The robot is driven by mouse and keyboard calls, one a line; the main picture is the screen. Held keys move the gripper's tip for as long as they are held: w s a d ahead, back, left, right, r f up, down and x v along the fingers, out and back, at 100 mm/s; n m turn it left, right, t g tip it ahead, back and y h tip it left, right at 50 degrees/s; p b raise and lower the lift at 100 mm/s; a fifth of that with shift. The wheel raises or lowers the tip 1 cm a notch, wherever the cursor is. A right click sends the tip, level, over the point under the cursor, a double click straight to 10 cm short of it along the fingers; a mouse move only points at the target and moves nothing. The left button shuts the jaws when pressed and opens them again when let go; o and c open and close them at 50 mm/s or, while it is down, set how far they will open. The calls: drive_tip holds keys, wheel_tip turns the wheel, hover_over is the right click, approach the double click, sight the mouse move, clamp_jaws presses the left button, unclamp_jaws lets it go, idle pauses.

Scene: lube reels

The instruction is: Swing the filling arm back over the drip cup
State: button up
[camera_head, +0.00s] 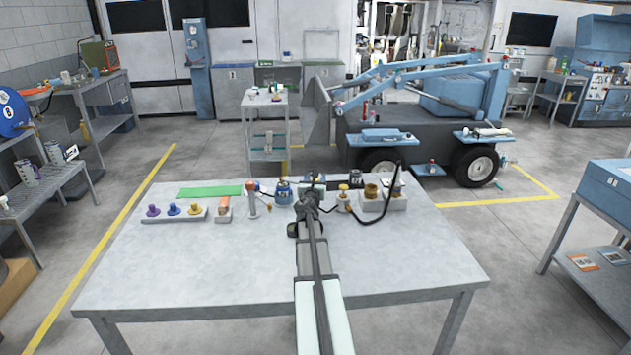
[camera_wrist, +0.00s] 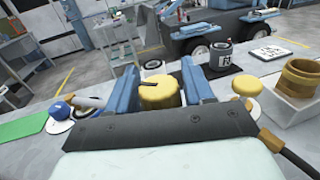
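My gripper (camera_head: 308,190) is over the far part of the grey workbench. In the wrist view its two blue fingers (camera_wrist: 160,80) stand apart. I cannot tell for sure which part is the filling arm or which is the drip cup; my gripper hides part of that area.
A yellow knob (camera_head: 343,194) and a dark labelled jar (camera_wrist: 220,60) stand right of my gripper. To the left are a white post (camera_head: 252,199), a tray of coloured knobs (camera_head: 174,215) and a green mat (camera_head: 210,191). The near bench top (camera_head: 200,265) is clear.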

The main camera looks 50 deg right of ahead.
drive_tip(key=shift+o, duration=0.8)
drive_tip(key=shift+s+a, duration=0.1)
drive_tip(key=v, duration=1.3)
drive_tip(key=shift+s+a, duration=0.15)
drive_tip(key=shift+a, duration=0.1)
